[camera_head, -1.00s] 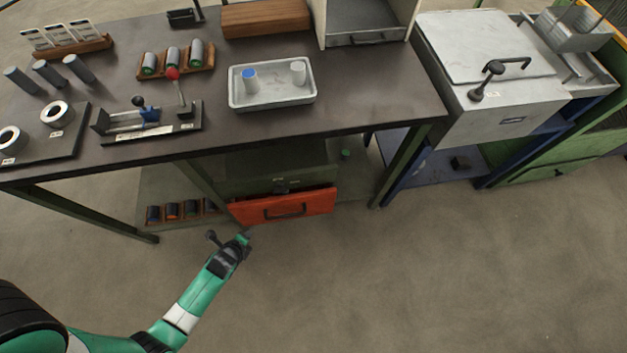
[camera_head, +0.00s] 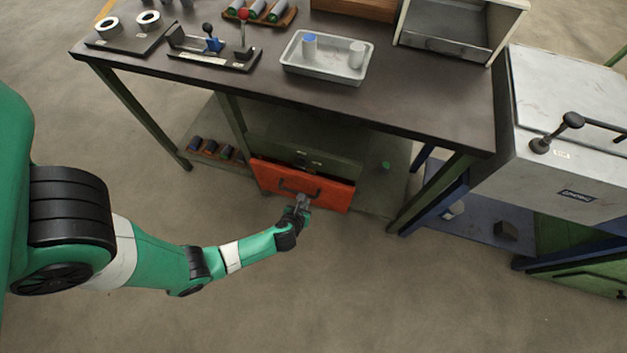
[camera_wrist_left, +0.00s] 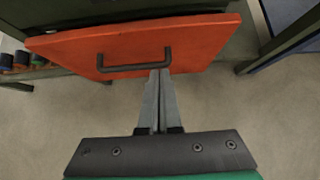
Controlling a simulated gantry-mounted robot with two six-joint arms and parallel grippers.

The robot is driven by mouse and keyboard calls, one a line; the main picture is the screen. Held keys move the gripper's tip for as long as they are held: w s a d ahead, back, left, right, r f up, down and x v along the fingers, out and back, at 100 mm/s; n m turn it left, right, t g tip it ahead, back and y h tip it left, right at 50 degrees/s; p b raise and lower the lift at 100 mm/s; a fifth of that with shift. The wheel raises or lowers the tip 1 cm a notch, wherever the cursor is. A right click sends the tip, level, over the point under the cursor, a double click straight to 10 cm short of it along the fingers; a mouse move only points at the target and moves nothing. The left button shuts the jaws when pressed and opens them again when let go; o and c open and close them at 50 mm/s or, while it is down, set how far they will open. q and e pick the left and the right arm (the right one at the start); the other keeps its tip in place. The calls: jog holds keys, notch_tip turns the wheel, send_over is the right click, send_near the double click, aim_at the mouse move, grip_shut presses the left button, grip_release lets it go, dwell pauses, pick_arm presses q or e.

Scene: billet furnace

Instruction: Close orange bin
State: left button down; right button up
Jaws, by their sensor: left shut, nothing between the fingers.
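The orange bin (camera_head: 329,190) is under the workbench, its orange front tilted outward at the top from the green cabinet (camera_head: 318,155). It has a dark bar handle. In the left wrist view the orange front (camera_wrist_left: 205,42) fills the upper part, with the handle (camera_wrist_left: 133,67) across its middle. My left gripper (camera_head: 303,199) is shut and empty, at the front of the bin just by the handle. In the left wrist view its fingertips (camera_wrist_left: 158,72) overlap the handle's right part; I cannot tell whether they touch it. My right gripper is not in view.
The workbench (camera_head: 420,110) stands above the bin, with a white tray (camera_head: 322,77) on top. Bench legs (camera_head: 430,190) stand to either side. A lower shelf with dark cylinders (camera_head: 210,147) is to the left. The floor in front is clear.

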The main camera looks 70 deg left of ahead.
aim_at(315, 183)
pick_arm(q)
jog(key=b+x, duration=0.1)
jog(key=x, duration=0.2)
jog(key=a+r+b+x, duration=0.1)
jog(key=b+x, duration=0.1)
jog(key=x, duration=0.1)
jog(key=b+x, duration=0.2)
jog(key=x, duration=0.1)
jog(key=shift+w+a+r, duration=0.2)
jog(key=shift+w+a, duration=0.1)
jog(key=shift+w, duration=0.1)
jog(key=shift+w+a+r, duration=0.1)
jog(key=shift+w+a, duration=0.15)
jog(key=shift+a, duration=0.05)
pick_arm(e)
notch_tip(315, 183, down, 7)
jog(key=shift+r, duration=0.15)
